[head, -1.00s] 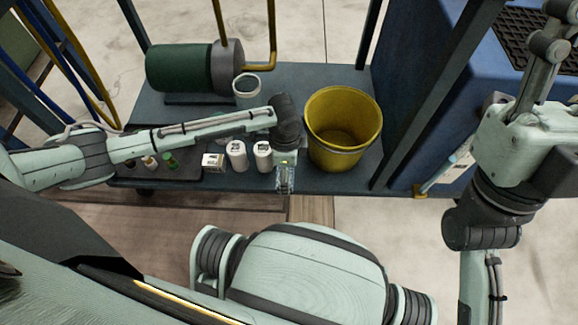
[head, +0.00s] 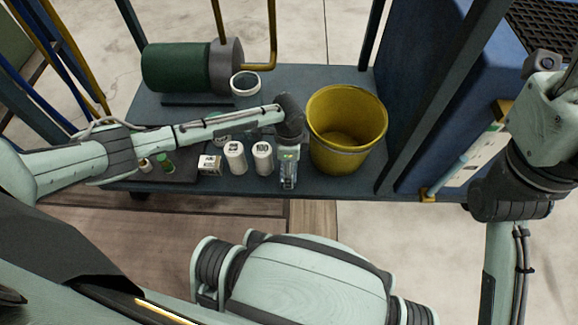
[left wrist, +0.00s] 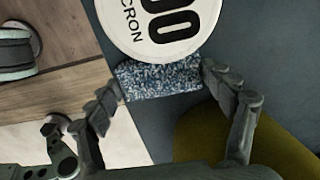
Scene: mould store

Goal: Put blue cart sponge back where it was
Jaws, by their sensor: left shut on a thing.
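The blue speckled sponge (left wrist: 158,77) shows in the left wrist view between the fingers of my left gripper (left wrist: 160,80), which is shut on it. It lies close beside a white round container with black lettering (left wrist: 160,20). I cannot tell if the sponge touches the shelf. In the head view my left gripper (head: 289,180) points down at the front edge of the cart's grey shelf (head: 330,184), between the white containers and the yellow bucket. The sponge cannot be made out there. My right arm is at the right edge, with its gripper out of view.
The yellow bucket (head: 345,125) stands just right of my left gripper. Two white containers (head: 236,158) and a small box (head: 210,164) stand to its left. A green cylinder (head: 177,68) and a white ring-topped cup (head: 245,83) are behind. A blue cabinet (head: 440,100) stands at right.

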